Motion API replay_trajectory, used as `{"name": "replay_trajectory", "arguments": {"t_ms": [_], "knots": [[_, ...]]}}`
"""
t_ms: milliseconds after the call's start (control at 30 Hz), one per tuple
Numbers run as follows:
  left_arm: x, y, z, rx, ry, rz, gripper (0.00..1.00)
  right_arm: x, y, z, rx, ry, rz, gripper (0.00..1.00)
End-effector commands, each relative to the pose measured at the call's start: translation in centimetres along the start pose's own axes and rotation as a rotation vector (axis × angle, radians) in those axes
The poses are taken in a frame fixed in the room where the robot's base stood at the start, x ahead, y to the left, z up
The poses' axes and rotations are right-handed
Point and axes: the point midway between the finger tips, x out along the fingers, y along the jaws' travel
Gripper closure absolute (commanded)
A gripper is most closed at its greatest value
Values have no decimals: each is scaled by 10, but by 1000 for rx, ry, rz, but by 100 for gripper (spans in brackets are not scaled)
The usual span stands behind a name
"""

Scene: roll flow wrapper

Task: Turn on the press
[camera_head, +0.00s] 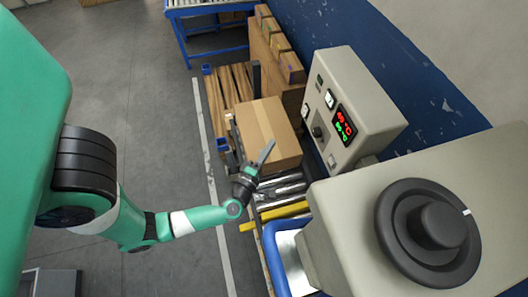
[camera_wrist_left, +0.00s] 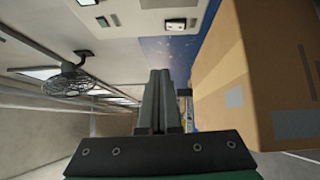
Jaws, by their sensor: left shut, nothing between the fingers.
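The beige control box (camera_head: 355,105) stands right of centre in the head view. Its face has a red and green lit display (camera_head: 344,124), a small black knob (camera_head: 317,132) and several small pale switches (camera_head: 330,98). A larger beige housing (camera_head: 345,235) with a big black dial (camera_head: 428,232) fills the lower right. My left gripper (camera_head: 268,150) is shut and empty, to the left of the control box and apart from its face. Its closed fingers (camera_wrist_left: 158,85) show in the left wrist view, where a lit switch (camera_wrist_left: 175,25) appears beyond them. My right gripper is not in view.
A cardboard box (camera_head: 268,130) sits close beside my left gripper; it also shows at the right of the left wrist view (camera_wrist_left: 262,75). Metal rollers (camera_head: 282,190), a yellow bar (camera_head: 272,217) and a blue-rimmed tray (camera_head: 272,262) lie below. Grey floor (camera_head: 150,110) is open at left.

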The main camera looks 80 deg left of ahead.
Motion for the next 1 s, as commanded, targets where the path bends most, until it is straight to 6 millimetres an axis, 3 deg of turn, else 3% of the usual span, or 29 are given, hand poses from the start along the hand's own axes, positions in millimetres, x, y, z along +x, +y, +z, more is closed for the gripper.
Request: {"name": "replay_trajectory", "arguments": {"t_ms": [100, 300, 1000], "knots": [[-21, 3, 2, 1, -7, -1, 100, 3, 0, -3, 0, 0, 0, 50], [-35, 4, 0, 2, -1, 0, 100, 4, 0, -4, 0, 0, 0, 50], [-35, 4, 0, 1, 1, 0, 100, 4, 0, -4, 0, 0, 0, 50]]}}
